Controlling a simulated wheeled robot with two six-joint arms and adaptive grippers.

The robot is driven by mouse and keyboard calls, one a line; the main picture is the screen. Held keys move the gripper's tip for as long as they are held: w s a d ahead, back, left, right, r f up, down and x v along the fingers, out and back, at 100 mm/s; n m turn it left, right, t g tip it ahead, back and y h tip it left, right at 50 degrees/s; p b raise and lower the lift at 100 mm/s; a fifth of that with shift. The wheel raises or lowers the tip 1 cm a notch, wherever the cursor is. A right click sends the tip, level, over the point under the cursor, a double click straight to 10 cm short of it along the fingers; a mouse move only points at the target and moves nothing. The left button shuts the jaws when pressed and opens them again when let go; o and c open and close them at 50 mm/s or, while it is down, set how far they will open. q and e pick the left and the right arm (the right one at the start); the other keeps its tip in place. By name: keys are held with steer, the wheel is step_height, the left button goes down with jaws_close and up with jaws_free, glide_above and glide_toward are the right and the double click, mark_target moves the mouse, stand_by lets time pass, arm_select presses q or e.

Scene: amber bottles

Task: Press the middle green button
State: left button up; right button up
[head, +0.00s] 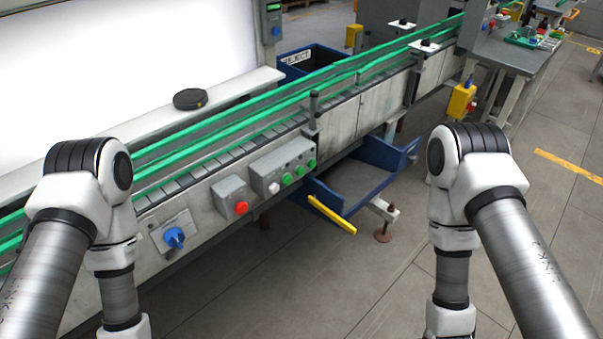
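A grey button box (272,168) is fixed to the front side of the conveyor, near the picture's middle. On its face is a row with a white button (274,188) and three green buttons. The middle green button (300,171) sits between a green button on its left (287,179) and another on its right (312,163). My two arms hang down at the left and right of the view. Both grippers are below the picture's lower edge and out of sight. Nothing of mine touches the buttons.
Left of the box are a red button on a grey housing (241,207) and a blue rotary knob (174,238). A blue open bin (372,150) with a yellow handle (332,214) sticks out below right. The conveyor (380,102) has green rails. The floor (300,280) in front is clear.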

jaws_close()
stand_by(1.0)
